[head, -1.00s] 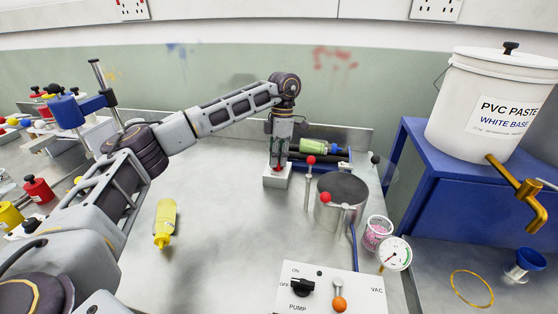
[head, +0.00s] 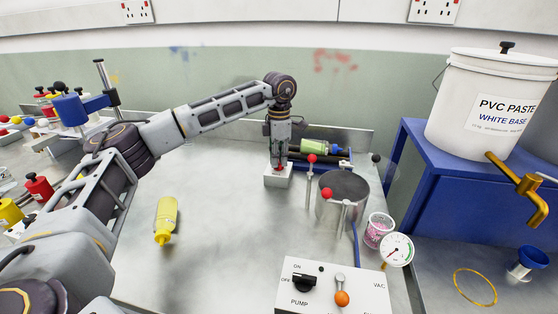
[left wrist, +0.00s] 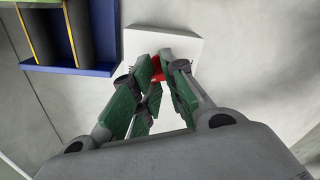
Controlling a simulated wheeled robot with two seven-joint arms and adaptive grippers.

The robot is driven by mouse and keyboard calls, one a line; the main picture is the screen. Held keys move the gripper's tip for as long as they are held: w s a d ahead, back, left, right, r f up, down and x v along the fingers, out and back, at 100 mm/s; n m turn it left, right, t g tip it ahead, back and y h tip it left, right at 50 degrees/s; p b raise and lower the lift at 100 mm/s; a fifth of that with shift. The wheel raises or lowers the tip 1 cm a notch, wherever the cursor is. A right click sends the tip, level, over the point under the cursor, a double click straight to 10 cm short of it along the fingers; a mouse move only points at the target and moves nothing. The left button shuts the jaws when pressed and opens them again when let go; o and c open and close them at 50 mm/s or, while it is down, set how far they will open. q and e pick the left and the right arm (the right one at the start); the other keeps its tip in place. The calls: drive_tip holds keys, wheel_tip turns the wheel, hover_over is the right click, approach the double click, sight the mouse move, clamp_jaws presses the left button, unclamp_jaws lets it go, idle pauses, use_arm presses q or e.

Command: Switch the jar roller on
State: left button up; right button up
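The jar roller (head: 325,163) stands at the back of the bench, a blue frame with dark rollers and a green jar (head: 320,146) lying on it. Its frame also shows at top left in the left wrist view (left wrist: 68,70). A white box (head: 278,180) with a red switch (left wrist: 157,68) sits just left of the roller. My left gripper (head: 279,163) points down over the box. Its green-padded fingers (left wrist: 156,72) converge at the red switch and look shut. They partly hide the switch, and I cannot tell whether they touch it. My right gripper is out of view.
A metal pot (head: 343,197) and red-knobbed levers stand right of the box. A pump panel (head: 330,292) with a gauge (head: 397,250) is in front. A yellow bottle (head: 166,220) lies left of centre. The middle of the bench is clear.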

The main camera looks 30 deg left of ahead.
use_arm(q)
drive_tip(key=shift+w+a+r, duration=0.1)
drive_tip(key=shift+a+r, duration=0.1)
drive_tip(key=shift+r, duration=0.15)
drive_tip(key=shift+f, duration=0.15)
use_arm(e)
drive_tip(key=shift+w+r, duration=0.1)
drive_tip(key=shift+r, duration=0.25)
use_arm(q)
drive_tip(key=shift+d, duration=0.1)
clamp_jaws()
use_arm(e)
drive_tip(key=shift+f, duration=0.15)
use_arm(q)
drive_tip(key=shift+n, duration=0.3)
drive_tip(key=shift+d+f+n+p, duration=0.1)
drive_tip(key=shift+f+n+p, duration=0.1)
drive_tip(key=shift+n+p, duration=0.2)
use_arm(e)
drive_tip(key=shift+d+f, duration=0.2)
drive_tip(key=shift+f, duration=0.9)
